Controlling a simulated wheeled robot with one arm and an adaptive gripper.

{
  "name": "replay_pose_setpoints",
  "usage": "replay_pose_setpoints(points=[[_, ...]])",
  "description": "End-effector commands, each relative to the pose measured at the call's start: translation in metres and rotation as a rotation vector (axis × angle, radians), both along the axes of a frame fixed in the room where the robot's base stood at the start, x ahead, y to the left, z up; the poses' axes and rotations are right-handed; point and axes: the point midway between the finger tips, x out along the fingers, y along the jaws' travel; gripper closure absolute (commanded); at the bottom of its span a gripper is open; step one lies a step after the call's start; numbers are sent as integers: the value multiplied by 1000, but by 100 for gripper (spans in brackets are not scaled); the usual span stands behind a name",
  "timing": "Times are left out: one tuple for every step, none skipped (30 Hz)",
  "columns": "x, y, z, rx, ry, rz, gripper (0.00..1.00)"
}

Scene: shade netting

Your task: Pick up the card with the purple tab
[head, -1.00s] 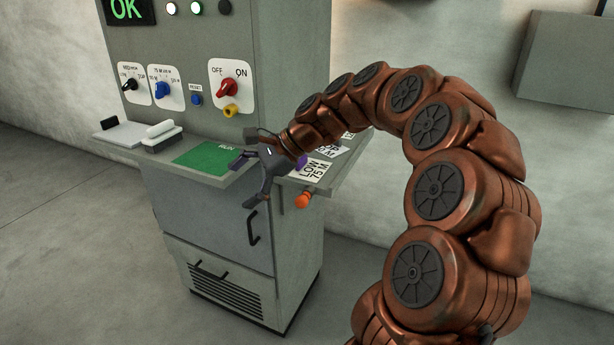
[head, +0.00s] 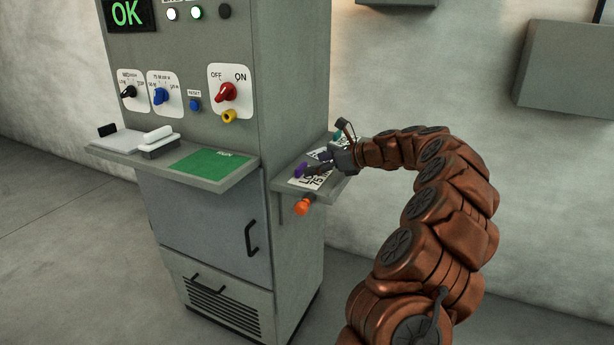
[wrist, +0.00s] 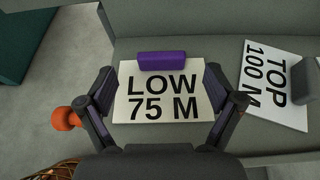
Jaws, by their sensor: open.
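The card with the purple tab (wrist: 162,101) lies flat on the side shelf and reads "LOW 75 M" in the wrist view. Its purple tab (wrist: 162,61) stands at the card's far edge. My gripper (wrist: 162,84) is open, with one finger over each side edge of the card; I cannot tell whether they touch it. In the head view my gripper (head: 331,155) is over the side shelf, and the card (head: 304,182) is partly hidden by it. The purple tab (head: 301,171) shows just left of the gripper.
A "TOP 100 M" card (wrist: 270,88) with a grey tab lies to the right on the same shelf (wrist: 215,45). An orange knob (head: 301,203) sticks out below the shelf front.

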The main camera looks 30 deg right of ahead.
Motion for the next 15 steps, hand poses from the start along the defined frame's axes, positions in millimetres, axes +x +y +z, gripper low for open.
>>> replay_pose_setpoints(points=[[2, 1, -1, 0, 0, 0, 8], [4, 2, -2, 0, 1, 1, 8], [7, 4, -3, -1, 1, 1, 8], [10, 6, -5, -1, 1, 1, 8], [13, 8, -6, -2, 1, 0, 8], [18, 10, -8, -2, 1, 0, 8], [22, 12, -9, -2, 1, 0, 8], [25, 14, -11, -1, 2, 0, 8], [30, 17, -14, -2, 3, 0, 8], [33, 18, -16, -2, 3, 0, 8], [35, 20, -17, -2, 3, 0, 8], [38, 22, -18, -2, 3, 0, 8], [40, 23, -19, -1, 2, 0, 8], [40, 23, -19, -1, 2, 0, 8], [41, 23, -19, -2, 0, -1, 8]])
